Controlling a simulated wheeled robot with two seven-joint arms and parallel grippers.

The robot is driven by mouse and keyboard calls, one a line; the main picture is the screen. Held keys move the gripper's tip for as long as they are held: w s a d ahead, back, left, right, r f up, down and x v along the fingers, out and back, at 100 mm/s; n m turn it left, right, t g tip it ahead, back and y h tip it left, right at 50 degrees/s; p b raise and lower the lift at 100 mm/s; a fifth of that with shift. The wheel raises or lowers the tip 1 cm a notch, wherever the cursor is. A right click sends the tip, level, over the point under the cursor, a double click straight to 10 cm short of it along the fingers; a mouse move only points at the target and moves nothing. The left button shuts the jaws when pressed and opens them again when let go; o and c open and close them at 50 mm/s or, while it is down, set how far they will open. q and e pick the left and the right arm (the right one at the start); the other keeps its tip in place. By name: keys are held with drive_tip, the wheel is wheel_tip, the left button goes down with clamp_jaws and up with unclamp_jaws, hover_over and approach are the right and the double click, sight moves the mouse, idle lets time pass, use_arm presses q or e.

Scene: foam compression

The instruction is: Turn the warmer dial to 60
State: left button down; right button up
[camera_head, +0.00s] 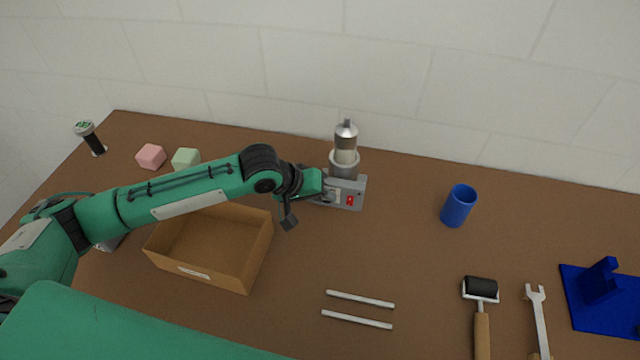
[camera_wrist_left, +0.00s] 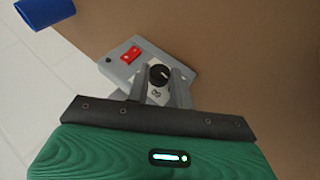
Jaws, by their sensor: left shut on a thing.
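The grey bottle warmer (camera_head: 357,191) stands at the back middle of the table, with a metal-capped bottle (camera_head: 346,142) upright in its top. Its front has a red switch (camera_head: 350,201) and a dial. In the left wrist view the warmer (camera_wrist_left: 122,72) shows its red switch (camera_wrist_left: 131,54) and the black round dial (camera_wrist_left: 159,74) with a light pointer mark. My left gripper (camera_head: 329,192) is at the warmer's front; in the wrist view its two fingers (camera_wrist_left: 159,84) are on either side of the dial, shut on it. The dial's scale is too small to read. My right gripper is not in view.
An open cardboard box (camera_head: 250,254) lies under my left arm. Two white rods (camera_head: 360,299), a blue cup (camera_head: 458,206), a roller (camera_head: 480,289), a wrench (camera_head: 538,312) and a blue stand (camera_head: 603,290) lie right.

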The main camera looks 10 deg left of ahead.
use_arm(q)
drive_tip(key=y+p, duration=0.2)
drive_tip(key=p, duration=0.2)
drive_tip(key=d+m+y+p, duration=0.1)
drive_tip(key=y+p, duration=0.1)
drive_tip(key=p, duration=0.2)
drive_tip(key=r+y+p, duration=0.1)
drive_tip(key=y+p, duration=0.1)
drive_tip(key=p, duration=0.2)
drive_tip(key=shift+d, duration=0.2)
drive_tip(key=shift+d+f+m+y+p, duration=0.15)
drive_tip(key=shift+m+y+p, duration=0.1)
drive_tip(key=shift+y+p, duration=0.5)
drive_tip(key=shift+d+f+m+y+p, duration=0.15)
drive_tip(key=shift+m+y+p, duration=0.1)
drive_tip(key=shift+y+p, duration=0.45)
drive_tip(key=shift+a, duration=0.1)
drive_tip(key=c, duration=1.2)
unclamp_jaws()
drive_tip(key=b+v, duration=0.1)
drive_tip(key=v, duration=1.2)
drive_tip(key=shift+r, duration=0.4)
